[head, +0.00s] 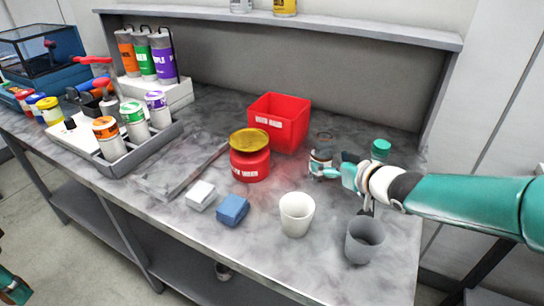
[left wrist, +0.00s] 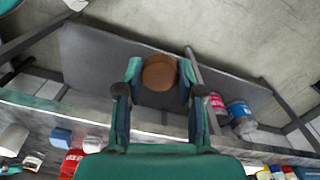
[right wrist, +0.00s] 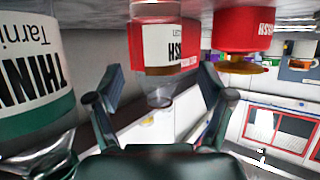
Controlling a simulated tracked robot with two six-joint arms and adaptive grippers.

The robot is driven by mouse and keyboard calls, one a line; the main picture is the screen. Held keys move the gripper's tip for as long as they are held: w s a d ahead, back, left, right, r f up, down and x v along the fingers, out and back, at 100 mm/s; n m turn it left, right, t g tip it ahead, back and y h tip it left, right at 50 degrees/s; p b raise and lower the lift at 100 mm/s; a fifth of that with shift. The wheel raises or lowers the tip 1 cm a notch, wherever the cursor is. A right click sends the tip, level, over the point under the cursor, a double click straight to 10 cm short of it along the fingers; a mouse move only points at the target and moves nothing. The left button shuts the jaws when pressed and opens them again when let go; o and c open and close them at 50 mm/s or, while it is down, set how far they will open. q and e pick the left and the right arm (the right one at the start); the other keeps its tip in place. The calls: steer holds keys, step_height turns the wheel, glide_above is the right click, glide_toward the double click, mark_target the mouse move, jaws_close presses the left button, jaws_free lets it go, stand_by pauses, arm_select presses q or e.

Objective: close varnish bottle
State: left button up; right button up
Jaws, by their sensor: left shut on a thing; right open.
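The varnish bottle (head: 321,160) stands upright at the right part of the bench, with a clear, uncapped neck, a white label and a brown band. It also shows upside down in the right wrist view (right wrist: 158,50). My right gripper (head: 338,170) is open, its fingers on either side of the bottle in the right wrist view; I cannot tell whether they touch it. My left gripper (left wrist: 160,85) is shut on a round brown cap (left wrist: 159,73), away from the bench top; only part of that arm shows at the head view's lower left corner.
A green-capped thinner bottle (head: 380,150) stands close to my right gripper. A red bin (head: 279,122), a red can with a yellow lid (head: 250,163), a white cup (head: 296,214) and a grey cup (head: 364,240) stand nearby. White and blue blocks (head: 233,210) lie at the front edge.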

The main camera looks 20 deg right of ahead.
mark_target(317, 151)
arm_select(q)
steer(key=shift+f+b, duration=0.35)
arm_select(e)
steer(key=shift+x, duration=0.95)
steer(key=shift+w, duration=0.25)
arm_select(q)
steer(key=shift+f+b, duration=0.3)
arm_select(e)
steer(key=shift+r+x, duration=0.15)
steer(key=shift+x, duration=1.15)
steer(key=shift+r+x, duration=0.2)
steer(key=shift+x, duration=1.15)
steer(key=shift+w+d, duration=0.1)
steer(key=shift+d, duration=0.1)
steer(key=c, duration=1.3)
arm_select(q)
steer(key=shift+r, duration=0.1)
arm_select(e)
steer(key=shift+r, duration=0.2)
